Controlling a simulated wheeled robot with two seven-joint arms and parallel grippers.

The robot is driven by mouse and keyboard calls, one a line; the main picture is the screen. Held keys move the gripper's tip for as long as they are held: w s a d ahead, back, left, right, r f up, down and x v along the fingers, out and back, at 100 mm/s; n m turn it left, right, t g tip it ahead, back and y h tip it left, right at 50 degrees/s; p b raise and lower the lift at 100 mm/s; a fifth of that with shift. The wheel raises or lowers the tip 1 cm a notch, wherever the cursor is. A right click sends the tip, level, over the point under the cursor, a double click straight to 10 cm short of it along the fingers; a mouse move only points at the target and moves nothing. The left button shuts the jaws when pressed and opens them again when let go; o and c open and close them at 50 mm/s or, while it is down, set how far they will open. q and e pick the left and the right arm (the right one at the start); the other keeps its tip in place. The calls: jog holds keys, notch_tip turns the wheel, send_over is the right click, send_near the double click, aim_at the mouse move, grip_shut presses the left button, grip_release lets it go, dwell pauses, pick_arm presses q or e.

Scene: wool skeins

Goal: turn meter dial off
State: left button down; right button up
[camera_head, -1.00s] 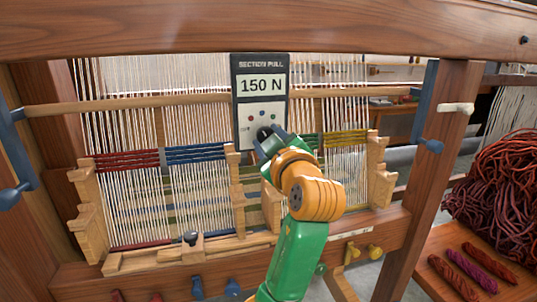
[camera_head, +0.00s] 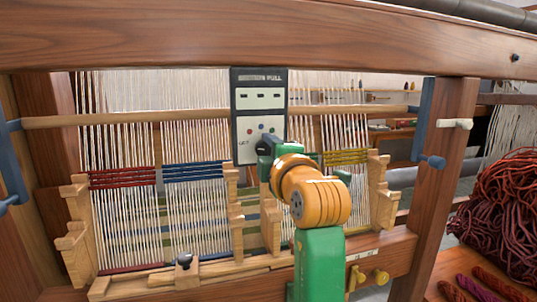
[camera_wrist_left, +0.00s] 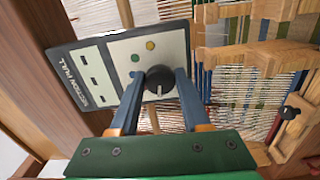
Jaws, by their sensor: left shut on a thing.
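The tension meter (camera_head: 260,105) is a dark-framed box with a pale face, fixed on the loom. Its display (camera_head: 259,97) shows dashes instead of a number. The black dial (camera_wrist_left: 161,82) sits low on the meter face, with a pale pointer line, beside small coloured dots. My left gripper (camera_wrist_left: 160,88) is shut on the dial, one blue finger on each side of it. My right gripper is not in view.
The wooden loom beam (camera_head: 270,35) crosses above the meter, and a loom post (camera_head: 445,180) stands to the right. Pale warp threads (camera_head: 120,215) surround the meter. A dark red wool pile (camera_head: 500,225) lies at the right.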

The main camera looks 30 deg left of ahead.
pick_arm(q)
jog(key=shift+n, duration=0.6)
jog(key=shift+c, duration=1.9)
grip_release()
jog(key=b+v, duration=0.3)
jog(key=v, duration=0.4)
jog(key=shift+s, duration=0.1)
